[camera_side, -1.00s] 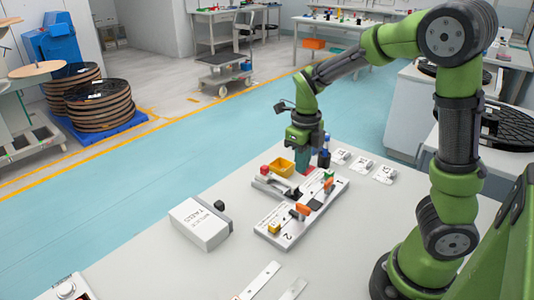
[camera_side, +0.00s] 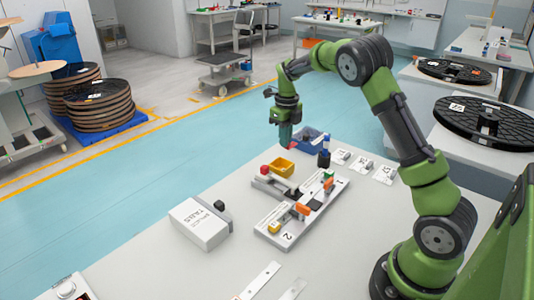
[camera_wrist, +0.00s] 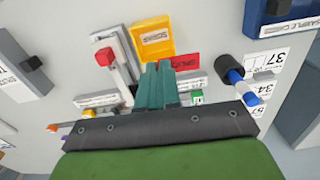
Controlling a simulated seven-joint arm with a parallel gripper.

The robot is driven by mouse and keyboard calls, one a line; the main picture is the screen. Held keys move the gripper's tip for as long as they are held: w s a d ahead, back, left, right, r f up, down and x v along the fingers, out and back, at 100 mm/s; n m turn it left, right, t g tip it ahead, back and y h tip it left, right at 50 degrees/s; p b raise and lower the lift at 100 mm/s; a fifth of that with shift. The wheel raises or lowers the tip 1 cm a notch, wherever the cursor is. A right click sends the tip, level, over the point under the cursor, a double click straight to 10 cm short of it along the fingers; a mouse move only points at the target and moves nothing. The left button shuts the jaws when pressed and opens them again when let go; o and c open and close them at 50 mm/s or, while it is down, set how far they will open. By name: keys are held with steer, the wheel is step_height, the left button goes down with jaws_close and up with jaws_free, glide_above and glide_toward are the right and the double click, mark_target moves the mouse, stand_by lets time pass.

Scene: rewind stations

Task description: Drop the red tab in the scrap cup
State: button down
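The red tab (camera_side: 293,145) shows at the tip of my gripper (camera_side: 285,142), held well above the table. In the wrist view the tab (camera_wrist: 186,62), with printed lettering, sticks out to the right of my teal fingertips (camera_wrist: 158,70), which are closed together on it. The yellow scrap cup (camera_side: 278,167) stands on the table, below and a little left of the gripper in the side view. In the wrist view the cup (camera_wrist: 153,38) lies just beyond the fingertips, with a label on its wall.
A blue sample bin (camera_side: 308,143) stands behind the cup. The splicing fixture (camera_side: 305,212) carries several coloured parts. A red-knobbed lever (camera_side: 264,170) is left of the cup. A white box (camera_side: 200,224) sits front left.

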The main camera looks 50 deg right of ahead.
steer(key=shift+n, duration=0.3)
steer(key=shift+w+a+f, duration=0.15)
steer(key=shift+f, duration=0.7)
steer(key=shift+w+a+f, duration=0.1)
steer(key=shift+w+f, duration=0.1)
steer(key=shift+f, duration=0.65)
steer(key=shift+w+a+f, duration=0.15)
steer(key=shift+f, duration=0.7)
steer(key=c, duration=1.8)
jaws_free()
steer(key=o, duration=0.5)
steer(key=shift+o, duration=0.2)
steer(key=shift+r, duration=0.1)
step_height(320, 180, up, 17)
